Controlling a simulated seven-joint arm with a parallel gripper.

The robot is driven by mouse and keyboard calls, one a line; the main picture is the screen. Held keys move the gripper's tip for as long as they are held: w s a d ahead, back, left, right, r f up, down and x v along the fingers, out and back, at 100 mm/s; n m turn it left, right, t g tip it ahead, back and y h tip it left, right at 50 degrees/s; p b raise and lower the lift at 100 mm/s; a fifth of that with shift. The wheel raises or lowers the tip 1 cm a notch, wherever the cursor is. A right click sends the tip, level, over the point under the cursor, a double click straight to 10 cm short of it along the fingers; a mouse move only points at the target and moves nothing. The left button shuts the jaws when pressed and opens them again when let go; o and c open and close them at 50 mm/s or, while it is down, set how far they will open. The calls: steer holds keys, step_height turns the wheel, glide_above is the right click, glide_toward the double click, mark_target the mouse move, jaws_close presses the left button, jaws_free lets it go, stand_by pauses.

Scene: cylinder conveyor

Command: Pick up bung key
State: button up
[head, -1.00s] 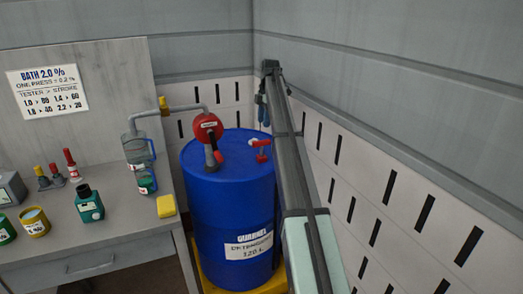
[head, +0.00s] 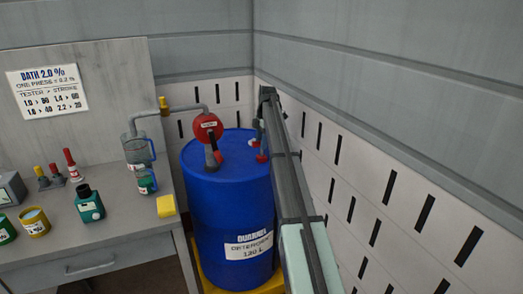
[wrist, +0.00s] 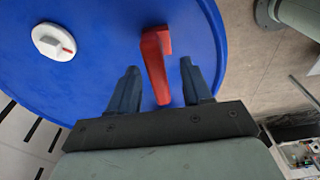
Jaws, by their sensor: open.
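The bung key is a red tool with a short crosspiece and a long shank (wrist: 156,65), seen over the blue drum's lid (wrist: 100,95) in the wrist view. In the head view a red part of it (head: 261,157) shows at the right of the lid, beside my arm. My gripper (wrist: 161,67) is open. Its two dark fingers lie on either side of the red key in the wrist view, with gaps on both sides. Whether the fingertips are down at the key's height is unclear. In the head view my arm largely hides the gripper.
A white round cap with a red mark (wrist: 54,42) sits on the lid. A red pump (head: 208,127) with a grey pipe stands on the drum (head: 225,205). The slotted wall (head: 340,165) is close on the right. A bench (head: 110,235) with bottles is at left.

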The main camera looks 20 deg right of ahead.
mark_target(261, 158)
step_height(261, 158, down, 3)
steer(key=shift+w+a+f, duration=0.1)
steer(key=shift+f, duration=0.05)
steer(key=shift+c, duration=0.2)
jaws_close()
stand_by(0.4)
